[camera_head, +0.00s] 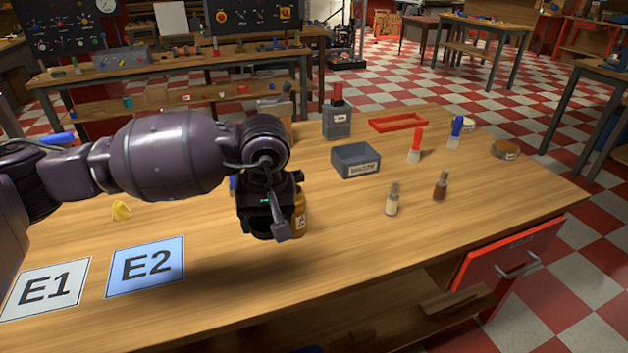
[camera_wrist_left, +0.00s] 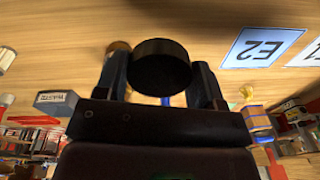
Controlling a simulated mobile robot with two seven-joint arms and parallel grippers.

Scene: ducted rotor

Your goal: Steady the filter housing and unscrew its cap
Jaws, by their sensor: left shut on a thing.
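My left gripper (camera_head: 264,222) is above the table, in the middle left of the head view. In the left wrist view its two fingers (camera_wrist_left: 163,85) are on either side of a dark, round-faced piece (camera_wrist_left: 161,66), and it is shut on this piece. I cannot tell whether this piece is the filter housing or its cap. An amber jar with a pale label (camera_head: 300,214) stands just behind and to the right of the gripper, partly hidden by it. My right gripper is not in view.
Cards E2 (camera_head: 146,266) and E1 (camera_head: 46,289) lie at the front left. A grey open box (camera_head: 356,161), a dropper bottle (camera_head: 392,200), a brown bottle (camera_head: 440,187) and a red-topped grey block (camera_head: 337,120) stand to the right. The front middle of the table is clear.

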